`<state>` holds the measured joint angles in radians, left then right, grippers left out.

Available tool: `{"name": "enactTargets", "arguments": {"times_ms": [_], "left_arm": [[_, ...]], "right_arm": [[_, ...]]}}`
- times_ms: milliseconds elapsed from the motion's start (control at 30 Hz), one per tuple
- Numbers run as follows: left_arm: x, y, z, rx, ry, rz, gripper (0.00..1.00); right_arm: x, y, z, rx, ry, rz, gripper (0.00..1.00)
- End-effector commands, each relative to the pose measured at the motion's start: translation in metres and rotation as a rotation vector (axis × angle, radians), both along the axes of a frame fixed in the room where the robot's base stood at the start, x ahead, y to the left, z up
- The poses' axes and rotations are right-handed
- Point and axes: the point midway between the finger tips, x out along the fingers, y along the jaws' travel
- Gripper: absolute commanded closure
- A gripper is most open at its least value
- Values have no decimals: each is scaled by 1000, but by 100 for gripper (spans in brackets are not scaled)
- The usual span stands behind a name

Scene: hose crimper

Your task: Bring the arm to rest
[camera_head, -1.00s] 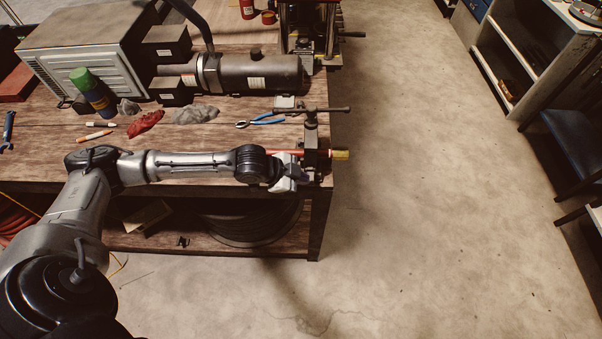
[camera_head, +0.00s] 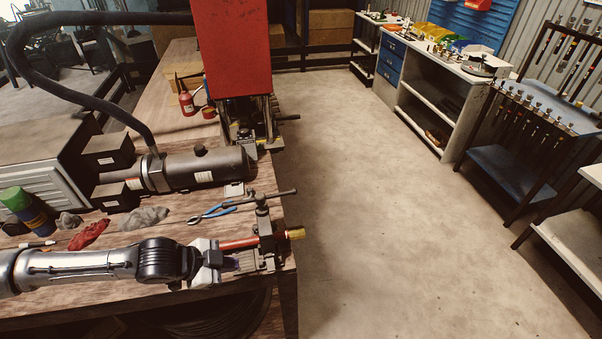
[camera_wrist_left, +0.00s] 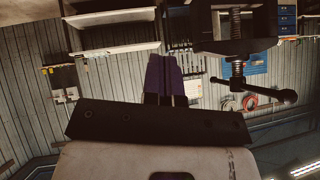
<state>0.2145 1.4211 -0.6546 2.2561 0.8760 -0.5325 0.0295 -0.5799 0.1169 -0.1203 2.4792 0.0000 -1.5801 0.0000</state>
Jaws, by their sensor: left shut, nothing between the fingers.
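My left gripper (camera_head: 236,263) is shut and empty, close beside the base of the bench vise (camera_head: 266,222) at the bench's right edge. I cannot tell whether its fingertips touch the vise. The vise holds a red hose (camera_head: 238,243) lying level, with a yellow end piece (camera_head: 295,233) sticking out on the right. In the left wrist view the dark, closed fingers (camera_wrist_left: 165,78) point ahead, and the vise (camera_wrist_left: 235,35) with its screw and bar shows at upper right. My right gripper is in neither view.
Blue-handled pliers (camera_head: 212,213), a red rag (camera_head: 88,234) and a grey rag (camera_head: 144,216) lie on the wooden bench. A dark cylindrical machine (camera_head: 205,168) and a red press (camera_head: 232,50) stand behind. The concrete floor (camera_head: 380,220) to the right is clear.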

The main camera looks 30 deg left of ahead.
Motion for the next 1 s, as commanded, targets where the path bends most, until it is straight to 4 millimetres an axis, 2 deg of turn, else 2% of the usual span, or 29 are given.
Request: {"name": "enactTargets", "arguments": {"times_ms": [267, 500, 700, 833, 1000], "left_arm": [[-2, 5, -5, 35, 26, 10, 100], [-10, 44, -22, 338, 89, 61, 100], [-3, 73, -2, 600, 31, 134, 100], [8, 67, 15, 680, -44, 204, 100], [9, 47, 18, 685, -94, 297, 100]], "right_arm": [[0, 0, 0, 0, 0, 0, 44], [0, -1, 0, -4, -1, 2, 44], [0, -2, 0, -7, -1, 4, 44], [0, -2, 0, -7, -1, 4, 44], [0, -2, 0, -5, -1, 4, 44]]}}
